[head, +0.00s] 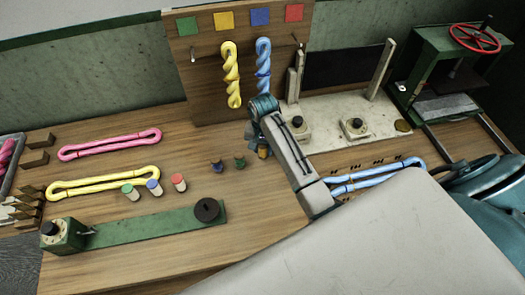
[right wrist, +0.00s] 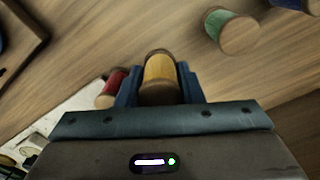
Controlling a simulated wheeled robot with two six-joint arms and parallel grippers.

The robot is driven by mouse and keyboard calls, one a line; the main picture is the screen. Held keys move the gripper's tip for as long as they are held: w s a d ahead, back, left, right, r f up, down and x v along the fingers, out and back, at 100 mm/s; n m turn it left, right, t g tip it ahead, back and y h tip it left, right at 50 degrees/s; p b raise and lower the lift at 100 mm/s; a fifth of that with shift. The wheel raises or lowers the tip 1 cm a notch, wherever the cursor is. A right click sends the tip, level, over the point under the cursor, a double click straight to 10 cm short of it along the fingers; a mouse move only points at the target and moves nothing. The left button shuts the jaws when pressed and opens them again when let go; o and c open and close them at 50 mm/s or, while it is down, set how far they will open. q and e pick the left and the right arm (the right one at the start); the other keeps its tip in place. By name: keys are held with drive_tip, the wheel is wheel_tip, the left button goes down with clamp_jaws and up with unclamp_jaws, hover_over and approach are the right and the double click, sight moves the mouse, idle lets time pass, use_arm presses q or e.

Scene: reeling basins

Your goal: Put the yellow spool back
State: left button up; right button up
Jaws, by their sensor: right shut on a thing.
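My right gripper (head: 262,152) points down over the middle of the wooden bench. In the right wrist view its blue fingers (right wrist: 158,92) are shut around the yellow spool (right wrist: 160,72), one on each side. In the head view the arm and fingers mostly hide this spool. I cannot tell whether the spool touches the bench. A red spool (right wrist: 113,86) is close beside the left finger in the wrist view. A green spool (right wrist: 230,32) stands farther off, and it also shows in the head view (head: 240,162), beside a blue spool (head: 217,165). My left gripper is not in view.
Yellow (head: 231,75) and blue (head: 263,66) skeins hang on the wooden back board (head: 205,95). White pegs with coloured tops (head: 153,187) stand left, near a green winder (head: 150,235). A pale plate with knobs (head: 330,130) and a green press (head: 440,75) are right.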

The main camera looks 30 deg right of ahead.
sight(263, 153)
drive_tip(key=f+p, duration=0.2)
drive_tip(key=f, duration=0.1)
drive_tip(key=shift+w, duration=0.2)
drive_tip(key=shift+f, duration=0.25)
drive_tip(key=shift+f, duration=0.15)
drive_tip(key=o, duration=1)
drive_tip(key=shift+c, duration=0.2)
wheel_tip(263, 153, up, 7)
drive_tip(key=b, duration=0.3)
drive_tip(key=shift+w, duration=0.1)
wheel_tip(263, 153, up, 5)
drive_tip(key=shift+f+p, duration=0.1)
drive_tip(key=shift+p, duration=0.9)
drive_tip(key=shift+r+p, duration=0.3)
